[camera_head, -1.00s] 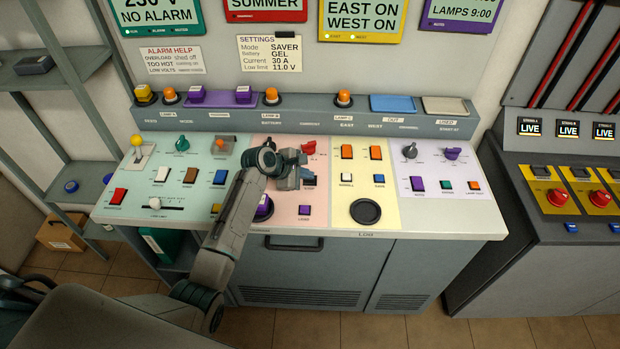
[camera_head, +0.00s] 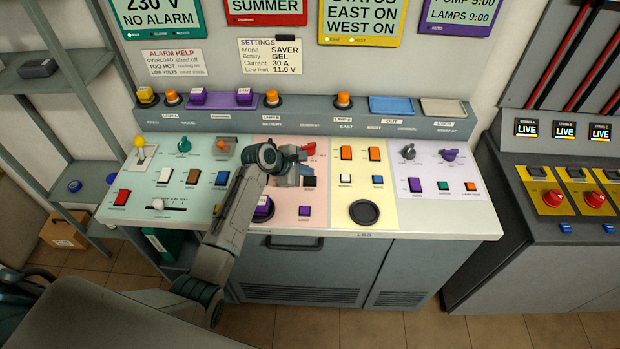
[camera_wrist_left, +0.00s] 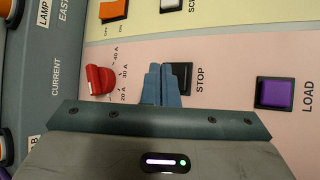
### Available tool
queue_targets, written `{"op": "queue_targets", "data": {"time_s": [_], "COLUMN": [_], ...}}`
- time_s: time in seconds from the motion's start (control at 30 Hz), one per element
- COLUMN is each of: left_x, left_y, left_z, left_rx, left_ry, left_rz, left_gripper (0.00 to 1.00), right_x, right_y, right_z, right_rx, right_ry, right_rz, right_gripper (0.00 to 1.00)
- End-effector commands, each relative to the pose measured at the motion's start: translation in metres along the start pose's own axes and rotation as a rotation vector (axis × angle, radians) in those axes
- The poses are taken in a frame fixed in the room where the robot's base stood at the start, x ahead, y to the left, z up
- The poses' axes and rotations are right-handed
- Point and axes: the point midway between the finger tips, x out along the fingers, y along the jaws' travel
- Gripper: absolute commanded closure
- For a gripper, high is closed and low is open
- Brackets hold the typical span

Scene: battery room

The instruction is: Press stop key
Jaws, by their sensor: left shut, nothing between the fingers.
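The stop key (camera_wrist_left: 187,77) is a small black square key labelled STOP on the pink panel. It also shows in the head view (camera_head: 308,182), just right of my left gripper (camera_head: 292,175). In the left wrist view my left gripper (camera_wrist_left: 161,84) is shut and empty. Its blue-grey fingertips lie right beside the stop key, between it and the red knob (camera_wrist_left: 98,79), and hide part of the key's edge. I cannot tell whether the fingertips touch the key or the panel. My right gripper is not in view.
A purple load key (camera_wrist_left: 274,94) and an orange key (camera_wrist_left: 113,9) are near the stop key. The console (camera_head: 345,225) carries several other switches and knobs, with a row of lamps behind. A round black pad (camera_head: 365,212) lies on the yellow panel.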

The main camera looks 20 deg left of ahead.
Motion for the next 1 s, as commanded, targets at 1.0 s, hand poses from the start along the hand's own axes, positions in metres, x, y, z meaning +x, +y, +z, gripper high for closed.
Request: {"op": "queue_targets", "data": {"time_s": [1.0], "left_x": [-0.032], "left_y": [0.023], "left_z": [0.023], "left_rx": [0.0], "left_ry": [0.0], "left_rz": [0.0], "left_gripper": [1.0], "right_x": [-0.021], "right_y": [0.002], "right_z": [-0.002], "right_rx": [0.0], "right_ry": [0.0], "right_rz": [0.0], "right_gripper": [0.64]}}
